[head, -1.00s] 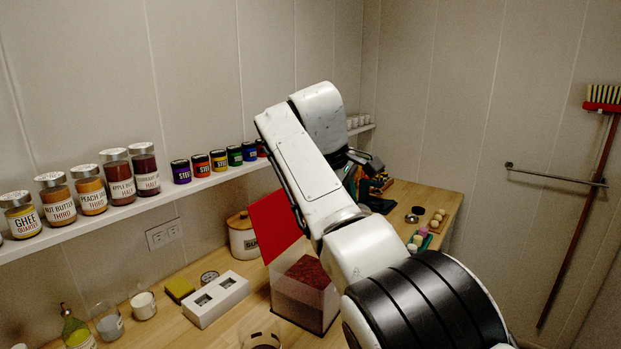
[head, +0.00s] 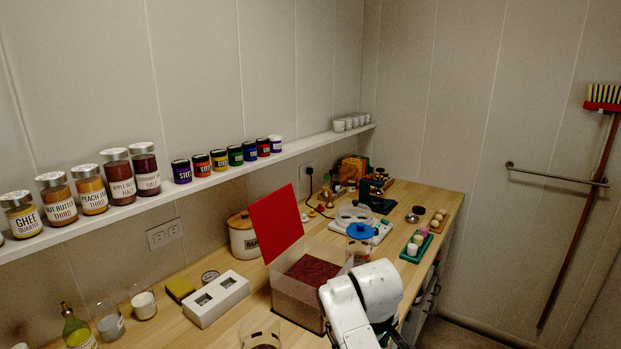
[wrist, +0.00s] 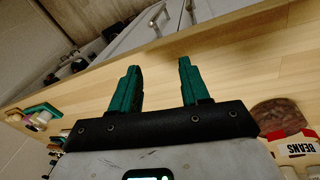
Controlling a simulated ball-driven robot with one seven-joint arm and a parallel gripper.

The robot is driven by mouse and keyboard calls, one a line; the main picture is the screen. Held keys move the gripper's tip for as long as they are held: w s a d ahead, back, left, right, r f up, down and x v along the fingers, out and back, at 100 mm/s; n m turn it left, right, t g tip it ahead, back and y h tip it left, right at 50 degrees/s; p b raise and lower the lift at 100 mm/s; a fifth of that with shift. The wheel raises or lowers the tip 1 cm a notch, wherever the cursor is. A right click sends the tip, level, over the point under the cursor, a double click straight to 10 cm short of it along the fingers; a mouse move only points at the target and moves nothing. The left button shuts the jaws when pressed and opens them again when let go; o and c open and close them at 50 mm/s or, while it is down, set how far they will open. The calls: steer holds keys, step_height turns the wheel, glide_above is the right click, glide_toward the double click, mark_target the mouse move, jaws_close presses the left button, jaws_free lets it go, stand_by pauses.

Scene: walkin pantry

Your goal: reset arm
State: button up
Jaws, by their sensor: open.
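My gripper (wrist: 158,88) shows in the wrist view with its two green fingers apart and nothing between them. Its fingers stand over the wooden counter (wrist: 228,58) close to the counter's front edge. In the head view my white arm is folded low at the bottom centre, in front of the counter, and the fingers cannot be made out there.
A clear bin of dark red contents (head: 300,300) with a raised red lid (head: 275,224) stands left of my arm. A white two-hole block (head: 216,299), a green tray (head: 416,246) and a shelf of jars (head: 90,189) are near. A broom (head: 577,210) hangs right.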

steer(key=s+d+f+m+y, duration=0.15)
steer(key=s+d+f, duration=0.35)
steer(key=s, duration=0.5)
steer(key=s+d+f+m+h, duration=0.1)
steer(key=s+d+f+m, duration=0.2)
steer(key=s+f, duration=0.6)
steer(key=s+d+r+m, duration=0.1)
steer(key=s+d+m, duration=0.1)
steer(key=s, duration=0.9)
steer(key=s+d+r+m+g, duration=0.1)
steer(key=s+d, duration=0.3)
steer(key=s, duration=0.7)
steer(key=shift+s+r+m, duration=0.2)
steer(key=shift+s+m, duration=0.2)
steer(key=shift+m, duration=0.15)
